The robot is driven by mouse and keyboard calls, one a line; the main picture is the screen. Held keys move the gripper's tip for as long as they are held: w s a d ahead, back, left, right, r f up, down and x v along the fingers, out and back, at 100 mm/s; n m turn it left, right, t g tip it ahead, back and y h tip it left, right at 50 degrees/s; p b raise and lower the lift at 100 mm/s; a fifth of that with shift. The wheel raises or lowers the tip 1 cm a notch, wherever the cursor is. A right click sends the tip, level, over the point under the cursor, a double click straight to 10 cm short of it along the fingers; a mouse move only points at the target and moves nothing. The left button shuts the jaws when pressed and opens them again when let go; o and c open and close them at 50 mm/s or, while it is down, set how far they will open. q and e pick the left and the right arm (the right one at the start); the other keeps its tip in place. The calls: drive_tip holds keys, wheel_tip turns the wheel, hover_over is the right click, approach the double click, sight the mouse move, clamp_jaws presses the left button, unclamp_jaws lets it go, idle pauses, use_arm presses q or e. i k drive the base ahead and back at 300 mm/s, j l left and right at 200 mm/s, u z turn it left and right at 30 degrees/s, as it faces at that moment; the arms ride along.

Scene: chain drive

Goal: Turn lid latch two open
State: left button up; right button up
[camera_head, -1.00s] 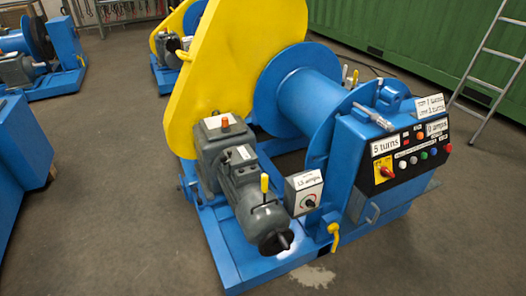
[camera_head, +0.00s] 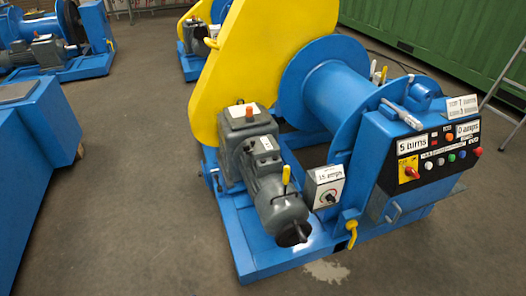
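The big yellow guard (camera_head: 262,65) stands upright on the side of the blue winch, and its left edge and broad near face show. I cannot make out a lid latch on it for certain; the latches are too small or hidden at this angle. A grey gearbox with a motor (camera_head: 275,195) sits in front of the guard's lower part. A yellow lever (camera_head: 286,174) stands up from the motor, and another yellow handle (camera_head: 351,232) is low on the blue frame. Neither of my grippers is in view.
The blue drum (camera_head: 340,95) and control box (camera_head: 425,150) with labels and buttons fill the right. A blue block (camera_head: 40,165) stands at the left, with open grey floor (camera_head: 140,180) between it and the winch. Other winches, a green container (camera_head: 440,40) and a ladder are behind.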

sight(245, 148)
drive_tip(key=i+z, duration=0.35)
drive_tip(key=i+j+z, duration=0.2)
drive_tip(key=i+z, duration=0.15)
drive_tip(key=i+j+z, duration=0.35)
drive_tip(key=i, duration=0.15)
